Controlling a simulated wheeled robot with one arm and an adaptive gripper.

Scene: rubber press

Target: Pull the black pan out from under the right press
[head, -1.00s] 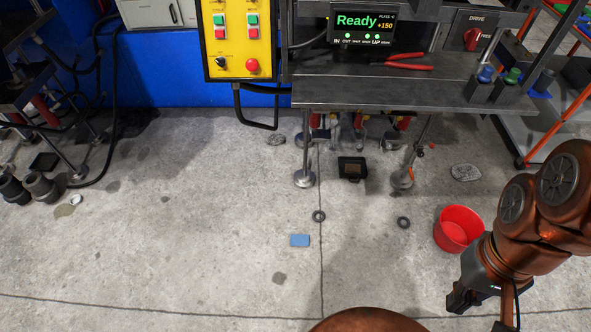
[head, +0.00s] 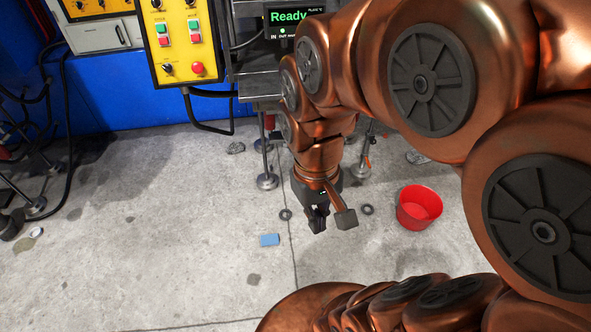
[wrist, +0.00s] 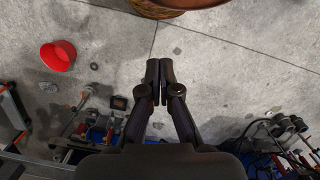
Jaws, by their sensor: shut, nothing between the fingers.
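The black pan (wrist: 119,102) shows in the wrist view as a small dark box on the floor, left of my fingers and near the press legs. In the head view my arm hides it. The right press (head: 258,86) is partly covered by my arm in the head view; its grey tabletop edge and a leg show. My gripper (head: 318,222) points down above the floor in front of the press, apart from the pan. In the wrist view my gripper (wrist: 159,70) has its two fingers close together, empty.
A red bucket (head: 418,208) stands on the floor right of my gripper. A blue block (head: 269,240) and dark rings (head: 285,214) (head: 367,210) lie on the floor nearby. A yellow button box (head: 182,45) hangs at upper left.

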